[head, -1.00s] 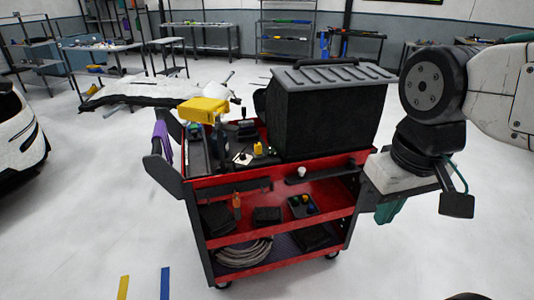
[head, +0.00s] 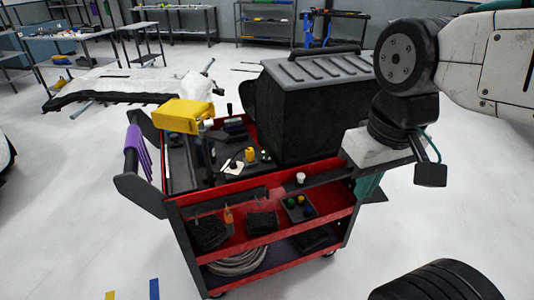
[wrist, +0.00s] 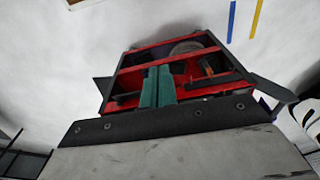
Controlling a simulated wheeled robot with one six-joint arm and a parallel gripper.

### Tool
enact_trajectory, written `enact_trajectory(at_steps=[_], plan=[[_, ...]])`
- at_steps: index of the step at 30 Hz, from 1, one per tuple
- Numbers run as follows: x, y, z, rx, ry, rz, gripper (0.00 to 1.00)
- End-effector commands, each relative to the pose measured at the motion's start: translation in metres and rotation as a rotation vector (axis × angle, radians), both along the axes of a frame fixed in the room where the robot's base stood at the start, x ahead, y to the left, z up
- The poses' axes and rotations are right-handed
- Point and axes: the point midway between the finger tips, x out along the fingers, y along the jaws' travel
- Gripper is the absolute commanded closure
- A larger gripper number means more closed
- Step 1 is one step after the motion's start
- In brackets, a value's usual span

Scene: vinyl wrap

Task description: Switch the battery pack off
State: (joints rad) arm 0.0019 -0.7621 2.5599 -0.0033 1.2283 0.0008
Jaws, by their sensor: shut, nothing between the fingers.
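A large dark box (head: 305,115) with a grey ribbed lid and a handle stands on the red tool cart in the head view. I cannot tell for sure whether it is the battery pack, and no switch can be made out. A yellow block-like thing (head: 184,113) sits at the cart's left end. My gripper is right of the cart in the head view (head: 370,185), mostly hidden behind my wrist. In the wrist view its teal fingers (wrist: 157,88) are shut and empty, and they overlap the cart (wrist: 125,68) without visible contact.
The cart's top (head: 262,183) holds small bottles and a white card. Its shelves hold black boxes, a tray of coloured caps (head: 299,208) and coiled cable (head: 236,263).

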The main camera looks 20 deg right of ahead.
Motion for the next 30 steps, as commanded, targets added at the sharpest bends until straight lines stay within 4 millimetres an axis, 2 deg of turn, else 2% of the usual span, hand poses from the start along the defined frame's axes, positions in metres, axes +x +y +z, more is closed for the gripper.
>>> enact_trajectory(at_steps=[5,8,11,18,21,24,26,30], plan=[[0.004,0.002,-0.001,0.007,-0.006,0.006,1.00],[0.024,0.014,-0.005,0.044,-0.040,0.028,1.00],[0.063,0.039,-0.012,0.118,-0.114,0.059,1.00],[0.189,0.119,-0.044,0.297,-0.379,0.032,1.00],[0.235,0.142,-0.064,0.313,-0.489,-0.031,1.00],[0.272,0.155,-0.089,0.283,-0.591,-0.107,1.00],[0.289,0.159,-0.106,0.244,-0.647,-0.154,1.00],[0.316,0.155,-0.146,0.090,-0.782,-0.262,1.00]])
